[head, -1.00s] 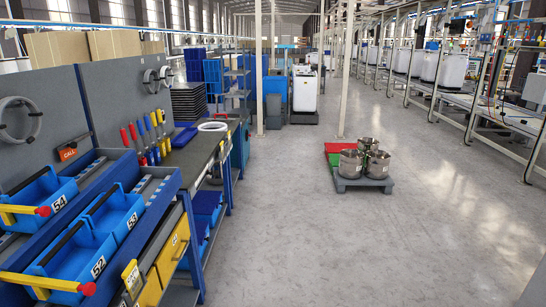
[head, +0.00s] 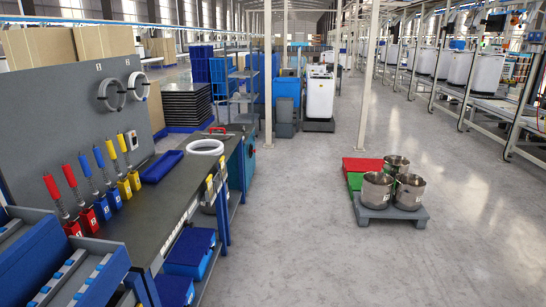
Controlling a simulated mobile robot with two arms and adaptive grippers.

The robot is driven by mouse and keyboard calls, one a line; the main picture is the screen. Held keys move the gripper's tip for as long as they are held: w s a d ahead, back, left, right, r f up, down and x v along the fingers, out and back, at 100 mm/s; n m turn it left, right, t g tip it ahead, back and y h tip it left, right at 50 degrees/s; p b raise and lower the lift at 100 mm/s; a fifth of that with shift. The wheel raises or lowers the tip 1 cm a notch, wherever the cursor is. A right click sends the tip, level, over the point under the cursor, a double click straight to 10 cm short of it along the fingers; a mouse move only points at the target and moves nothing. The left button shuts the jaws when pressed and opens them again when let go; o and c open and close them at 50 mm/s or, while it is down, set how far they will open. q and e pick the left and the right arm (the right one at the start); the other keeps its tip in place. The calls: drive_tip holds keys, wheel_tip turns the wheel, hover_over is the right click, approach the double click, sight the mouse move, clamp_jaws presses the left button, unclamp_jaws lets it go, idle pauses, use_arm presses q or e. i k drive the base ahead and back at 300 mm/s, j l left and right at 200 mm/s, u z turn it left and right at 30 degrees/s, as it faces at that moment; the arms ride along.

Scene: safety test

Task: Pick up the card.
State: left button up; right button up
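I cannot make out a card for certain in the head view. Small yellow labels (head: 209,184) show on the front edge of the workbench (head: 150,212), too small to read. The bench top carries a row of tools with red, blue and yellow handles in matching holders (head: 102,208), a dark blue tray (head: 162,166) and a white ring (head: 206,147). Neither of my grippers is in view.
A grey panel (head: 55,125) stands behind the bench. Blue bins (head: 190,251) sit beneath it. A grey pallet (head: 391,213) with metal pots (head: 377,190) stands on the floor at right. The floor (head: 310,240) between bench and pallet is clear.

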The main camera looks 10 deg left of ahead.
sight(209, 181)
drive_tip(key=i+u, duration=0.1)
drive_tip(key=i, duration=0.5)
drive_tip(key=i+l+u, duration=0.1)
drive_tip(key=i, duration=0.55)
drive_tip(key=i+l+u, duration=0.1)
drive_tip(key=i, duration=0.5)
drive_tip(key=l, duration=0.1)
